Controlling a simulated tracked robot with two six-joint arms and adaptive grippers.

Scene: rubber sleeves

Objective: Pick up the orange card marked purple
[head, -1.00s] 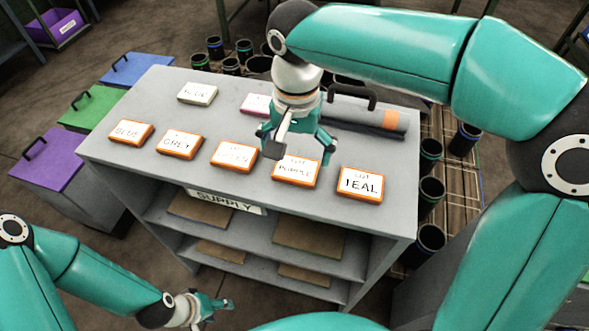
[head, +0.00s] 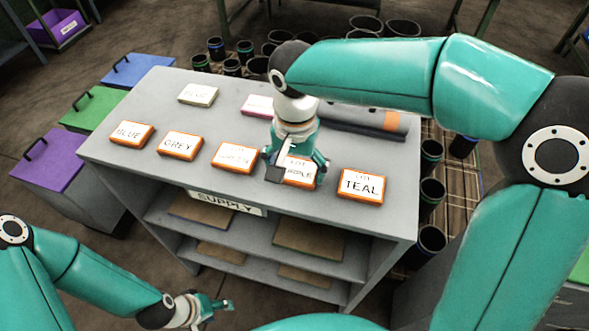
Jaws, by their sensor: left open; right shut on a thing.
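The orange card marked purple (head: 299,173) lies in the front row on the grey cabinet top (head: 215,188). Its label is partly covered by my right gripper. My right gripper (head: 296,175) comes down over the card with a finger on each side and is shut on it. The card still appears to be at the level of the top. My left gripper (head: 217,306) is open and empty, low at the front left, away from the cabinet.
Other orange cards stand beside it: teal (head: 361,184) close on the right, green (head: 234,157), grey (head: 180,145) and blue (head: 131,134) on the left.

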